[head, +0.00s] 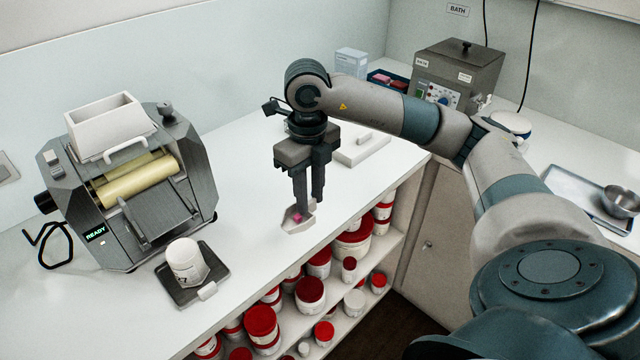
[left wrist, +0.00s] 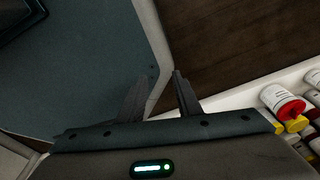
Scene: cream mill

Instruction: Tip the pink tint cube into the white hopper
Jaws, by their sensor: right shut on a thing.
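The pink tint cube (head: 297,217) lies in a small white boat-shaped dish (head: 291,226) near the counter's front edge. My right gripper (head: 308,203) points down and is shut on the dish's rim; its fingers partly hide the dish. I cannot tell whether the dish rests on the counter or is just above it. The white hopper (head: 104,128) sits on top of the grey roller mill (head: 160,205) at the left, with its open top up. My left gripper (left wrist: 162,92) shows in the left wrist view, fingers apart and empty.
A white jar (head: 186,260) stands on a dark scale (head: 203,278) in front of the mill. Red-lidded tubs (head: 311,290) fill shelves below. The counter between mill and dish is clear.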

